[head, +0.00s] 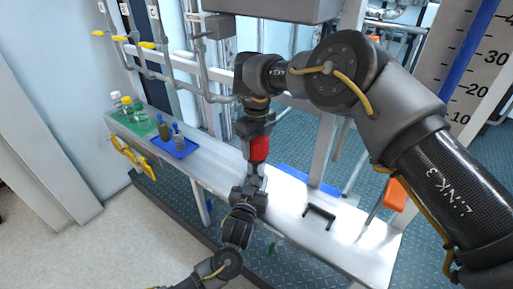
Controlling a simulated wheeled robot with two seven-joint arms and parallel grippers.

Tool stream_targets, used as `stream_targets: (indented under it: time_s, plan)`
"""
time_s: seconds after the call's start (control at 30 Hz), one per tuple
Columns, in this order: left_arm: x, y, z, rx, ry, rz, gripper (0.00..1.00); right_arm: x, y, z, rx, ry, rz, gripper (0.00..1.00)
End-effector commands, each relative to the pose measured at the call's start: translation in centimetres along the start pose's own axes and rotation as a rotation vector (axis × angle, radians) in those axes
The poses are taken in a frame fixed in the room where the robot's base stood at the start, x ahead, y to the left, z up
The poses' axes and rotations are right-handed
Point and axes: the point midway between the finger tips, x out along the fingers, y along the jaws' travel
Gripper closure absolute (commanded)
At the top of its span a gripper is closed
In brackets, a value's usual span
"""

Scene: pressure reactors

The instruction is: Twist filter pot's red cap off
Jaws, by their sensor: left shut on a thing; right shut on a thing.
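The filter pot's red cap (259,149) is in the middle of the head view, above the bench. My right gripper (258,136) comes down from above and is shut on the red cap. The pot's body (257,170) shows as a narrow grey part just below the cap; most of it is hidden. My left gripper (254,184) comes up from below and is shut on the pot's body. The two grippers are in line, one above the other. I cannot tell whether the cap is loose on the pot.
The grey bench (295,195) runs diagonally below. A blue tray (184,151) with small bottles and a green mat (137,131) with bottles are at its left. A black handle (319,217) is at right. Pipes with yellow levers (120,38) stand behind.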

Motion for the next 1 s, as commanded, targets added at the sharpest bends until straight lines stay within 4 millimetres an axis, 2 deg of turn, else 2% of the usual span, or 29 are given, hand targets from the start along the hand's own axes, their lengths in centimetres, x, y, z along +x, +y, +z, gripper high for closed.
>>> stream_targets:
  time_s: [0.2,0.43,0.47,0.5,0.63,0.87,1.0]
  plan:
    - [0.0,-0.1,0.2,0.000,-0.004,-0.003,1.00,-2.7,0.0,0.1,0.000,-0.002,-0.002,0.61]
    - [0.0,-0.1,0.2,0.000,-0.004,-0.003,1.00,-2.9,0.0,0.0,0.000,0.000,0.000,0.61]
    - [0.0,-0.1,0.2,0.000,-0.004,-0.003,0.47,-2.9,0.0,0.0,0.000,0.000,0.000,0.61]
    - [0.0,-0.1,0.2,0.000,-0.004,-0.003,0.41,-2.9,0.0,0.0,0.000,0.000,0.000,0.61]
    - [0.0,-0.1,0.1,0.000,-0.003,-0.002,0.25,-2.8,0.0,0.0,0.000,0.000,0.000,0.61]
    - [0.0,0.0,0.1,0.000,-0.001,-0.001,0.25,-2.8,0.0,0.0,0.000,-0.001,0.000,0.61]
    - [-0.7,0.0,0.1,-0.001,-0.002,0.000,0.25,-3.0,0.0,0.0,0.000,-0.001,-0.001,0.61]
